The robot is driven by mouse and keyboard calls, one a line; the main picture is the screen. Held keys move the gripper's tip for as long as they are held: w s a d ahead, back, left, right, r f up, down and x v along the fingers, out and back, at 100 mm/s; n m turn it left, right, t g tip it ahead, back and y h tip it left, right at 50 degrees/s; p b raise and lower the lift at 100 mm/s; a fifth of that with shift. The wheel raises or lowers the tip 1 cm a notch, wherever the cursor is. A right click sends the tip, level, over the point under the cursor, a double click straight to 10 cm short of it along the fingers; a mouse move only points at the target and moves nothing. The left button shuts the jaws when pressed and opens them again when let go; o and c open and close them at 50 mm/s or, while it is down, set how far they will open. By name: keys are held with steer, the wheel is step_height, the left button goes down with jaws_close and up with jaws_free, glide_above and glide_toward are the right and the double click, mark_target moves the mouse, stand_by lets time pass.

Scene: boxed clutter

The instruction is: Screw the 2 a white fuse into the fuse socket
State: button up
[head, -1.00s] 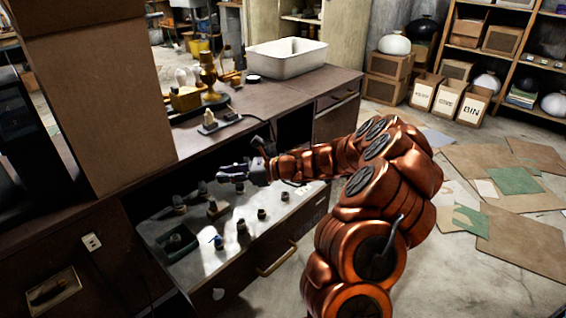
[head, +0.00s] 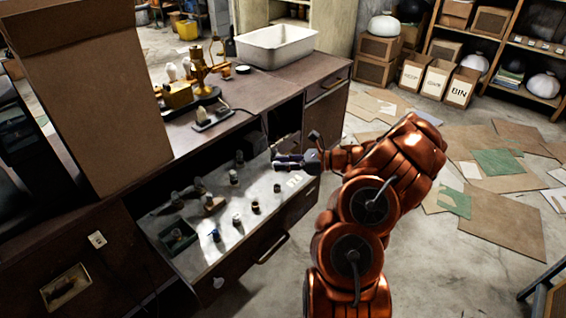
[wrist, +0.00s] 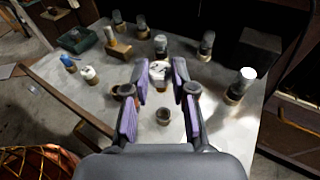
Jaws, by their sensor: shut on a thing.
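My gripper (wrist: 161,72) is shut on a white fuse (wrist: 159,70) with a brownish base, held between the purple finger pads in the wrist view. In the head view my gripper (head: 279,163) is over the far right part of the grey drawer top; the fuse is too small to make out there. Below the fingers in the wrist view is a small dark round cup (wrist: 163,117), open at the top, which looks like a socket. A second white fuse (wrist: 88,73) stands at left; it also shows in the head view (head: 237,219).
The grey surface (head: 265,235) of the pulled-out drawer carries a blue-topped piece (wrist: 68,64), a green tray (wrist: 78,40) and several bulb-like pieces (wrist: 207,44). One white-topped piece (wrist: 240,83) stands at right. The cabinet top (head: 270,88) rises behind, with a white basin (head: 277,45).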

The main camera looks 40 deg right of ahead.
steer(key=shift+r+m+p, duration=0.15)
steer(key=shift+m+p, duration=0.15)
steer(key=shift+f+b, duration=1)
steer(key=shift+f, duration=2)
steer(key=shift+t+h+p, duration=0.4)
steer(key=shift+p, duration=0.3)
steer(key=shift+f+b, duration=0.65)
steer(key=shift+f, duration=0.7)
steer(key=o, duration=1)
steer(key=shift+s, duration=0.1)
steer(key=v, duration=1.2)
